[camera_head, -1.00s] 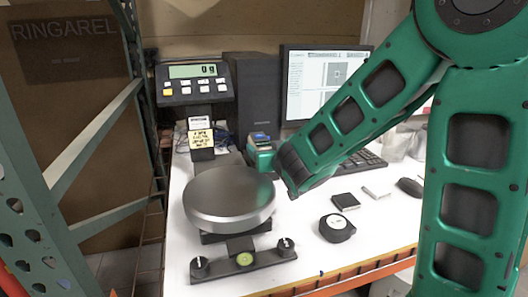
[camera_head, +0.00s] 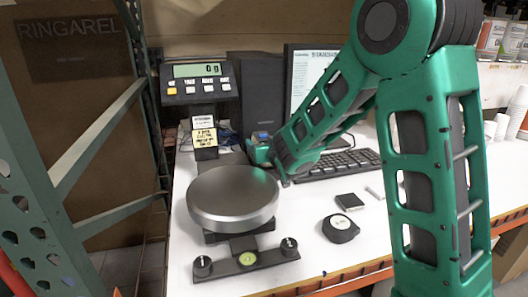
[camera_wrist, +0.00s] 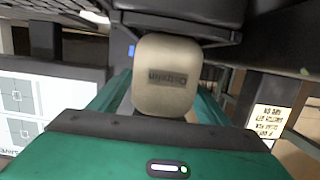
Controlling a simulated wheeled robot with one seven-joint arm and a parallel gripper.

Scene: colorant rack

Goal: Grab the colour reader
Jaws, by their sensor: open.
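A pale beige, rounded block with a dark printed label (camera_wrist: 167,72) fills the middle of the wrist view; it looks like the colour reader, though I cannot be sure. In the head view the block is mostly hidden; a small blue-topped part (camera_head: 261,136) shows above the gripper.
A round black item (camera_head: 340,228) and a dark square (camera_head: 349,201) lie on the white table.

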